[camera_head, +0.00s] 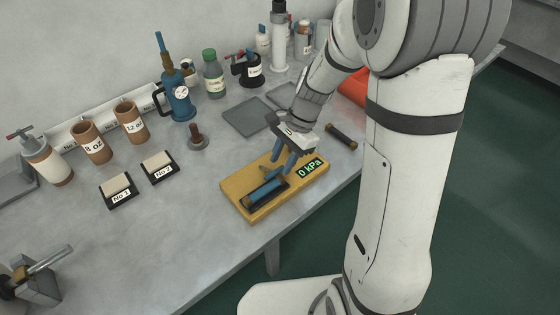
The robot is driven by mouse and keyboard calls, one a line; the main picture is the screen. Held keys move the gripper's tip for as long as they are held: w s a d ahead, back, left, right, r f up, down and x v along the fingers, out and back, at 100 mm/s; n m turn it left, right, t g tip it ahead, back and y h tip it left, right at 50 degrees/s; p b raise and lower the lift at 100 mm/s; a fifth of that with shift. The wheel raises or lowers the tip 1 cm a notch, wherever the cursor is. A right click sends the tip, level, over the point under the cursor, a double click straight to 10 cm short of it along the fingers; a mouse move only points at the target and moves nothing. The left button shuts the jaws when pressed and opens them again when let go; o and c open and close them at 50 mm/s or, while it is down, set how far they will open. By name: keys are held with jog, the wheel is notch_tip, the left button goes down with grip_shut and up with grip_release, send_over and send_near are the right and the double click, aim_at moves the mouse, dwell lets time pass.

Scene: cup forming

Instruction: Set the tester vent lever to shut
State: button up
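The tester is a yellow block (236,184) near the table's front edge, with a dark blue cylinder in its tray and a green display (310,167) reading "0 kPa". My gripper (285,160) points down just above the block, left of the display. Its two blue fingers look spread apart, with nothing seen between them. A small lever-like piece (269,173) shows beside the fingertips, close to the cylinder's upper end. I take it to be the vent lever, but its setting is too small to tell. I cannot tell whether the fingers touch it.
A dark cylinder (341,136) lies behind the tester, on the right. Two card stands (119,194) (160,171), brown cups (92,146) (131,125) and a blue pump (177,100) stand to the left. Grey mats (246,117) lie behind. The front-left table is mostly clear.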

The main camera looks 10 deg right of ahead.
jog(key=shift+s+a+f, duration=0.15)
jog(key=shift+a+f, duration=0.1)
jog(key=shift+f, duration=0.4)
grip_shut()
